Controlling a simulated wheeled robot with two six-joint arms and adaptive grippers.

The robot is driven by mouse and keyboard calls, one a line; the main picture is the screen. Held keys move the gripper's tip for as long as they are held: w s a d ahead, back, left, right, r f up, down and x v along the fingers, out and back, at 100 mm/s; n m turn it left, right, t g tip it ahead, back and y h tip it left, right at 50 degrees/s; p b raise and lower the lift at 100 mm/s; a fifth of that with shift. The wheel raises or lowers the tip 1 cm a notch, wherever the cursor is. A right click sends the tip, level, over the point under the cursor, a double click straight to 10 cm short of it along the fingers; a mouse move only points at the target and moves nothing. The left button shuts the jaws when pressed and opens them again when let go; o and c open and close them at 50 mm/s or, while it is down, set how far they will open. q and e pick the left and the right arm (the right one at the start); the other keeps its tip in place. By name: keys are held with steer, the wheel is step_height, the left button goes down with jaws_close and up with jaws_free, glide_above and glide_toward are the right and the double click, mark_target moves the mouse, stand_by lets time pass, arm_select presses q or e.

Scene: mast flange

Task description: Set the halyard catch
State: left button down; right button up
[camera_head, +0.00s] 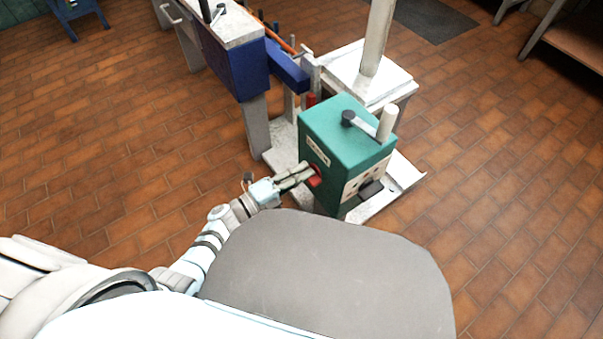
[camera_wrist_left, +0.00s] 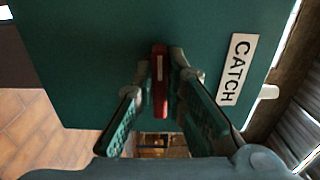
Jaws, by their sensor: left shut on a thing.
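A green box (camera_head: 345,140) stands on a pale base. Its side bears a white label reading CATCH (camera_wrist_left: 237,69). A red catch handle (camera_wrist_left: 160,80) with a pale stripe sticks out of that side. It also shows as a red bit in the head view (camera_head: 316,180). My left gripper (camera_head: 308,175) reaches the box's left side and is shut on the red handle. In the left wrist view its two fingertips (camera_wrist_left: 162,78) lie on either side of the handle. My right gripper is in neither view.
A blue-sided bench (camera_head: 235,65) stands at the back left. The brick floor (camera_head: 120,130) is clear to the left and right.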

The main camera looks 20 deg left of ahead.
arm_select(q)
steer(key=c, duration=1.6)
jaws_free()
steer(key=shift+c, duration=0.2)
steer(key=shift+s, duration=0.1)
steer(key=v, duration=1.2)
